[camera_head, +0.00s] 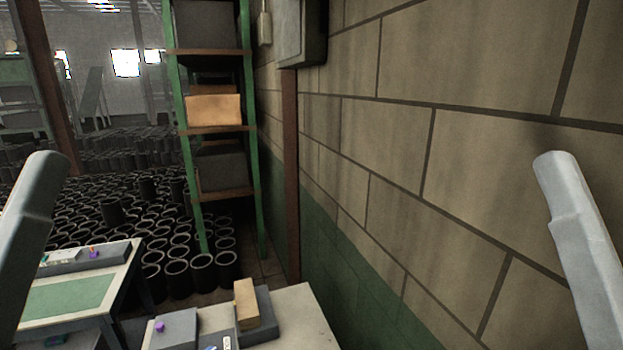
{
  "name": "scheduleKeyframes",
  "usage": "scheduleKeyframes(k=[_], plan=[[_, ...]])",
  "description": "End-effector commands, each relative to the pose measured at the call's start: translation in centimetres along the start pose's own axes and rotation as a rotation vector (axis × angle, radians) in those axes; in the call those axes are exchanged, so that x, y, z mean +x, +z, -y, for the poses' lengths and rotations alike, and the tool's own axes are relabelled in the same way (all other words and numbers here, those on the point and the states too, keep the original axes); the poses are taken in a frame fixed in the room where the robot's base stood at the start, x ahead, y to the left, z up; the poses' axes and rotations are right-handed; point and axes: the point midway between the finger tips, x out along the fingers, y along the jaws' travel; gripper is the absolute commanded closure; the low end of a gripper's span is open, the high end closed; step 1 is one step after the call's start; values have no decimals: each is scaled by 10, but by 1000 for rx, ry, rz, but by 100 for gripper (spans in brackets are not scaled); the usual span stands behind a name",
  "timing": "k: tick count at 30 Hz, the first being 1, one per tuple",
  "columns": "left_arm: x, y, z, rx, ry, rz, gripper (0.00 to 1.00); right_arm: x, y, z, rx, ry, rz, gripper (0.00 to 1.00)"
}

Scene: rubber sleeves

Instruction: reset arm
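A grey link of my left arm rises along the left edge of the head view, and a grey link of my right arm rises along the right edge. Both stand apart from the tables and the wall. Neither gripper shows, so I cannot see their fingers or anything held. Many black rubber sleeves (177,268) stand upright on the floor at the left, behind the tables.
A pale table (305,318) at bottom centre bears grey boxes and a tan block (246,304). Another table (125,262) with a green mat (70,297) stands left. A green shelf rack (185,150) stands behind. A block wall (400,140) fills the right.

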Motion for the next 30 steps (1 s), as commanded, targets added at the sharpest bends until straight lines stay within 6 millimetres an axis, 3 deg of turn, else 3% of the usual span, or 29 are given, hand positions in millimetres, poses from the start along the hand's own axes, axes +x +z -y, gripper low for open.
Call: scheduleKeyframes(k=[1,3,9,13,30], plan=[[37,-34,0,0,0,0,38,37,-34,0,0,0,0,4],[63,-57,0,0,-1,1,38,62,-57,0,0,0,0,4],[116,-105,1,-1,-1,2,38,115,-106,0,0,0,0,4],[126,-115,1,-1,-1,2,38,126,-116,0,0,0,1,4],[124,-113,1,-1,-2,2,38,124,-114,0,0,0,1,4]])
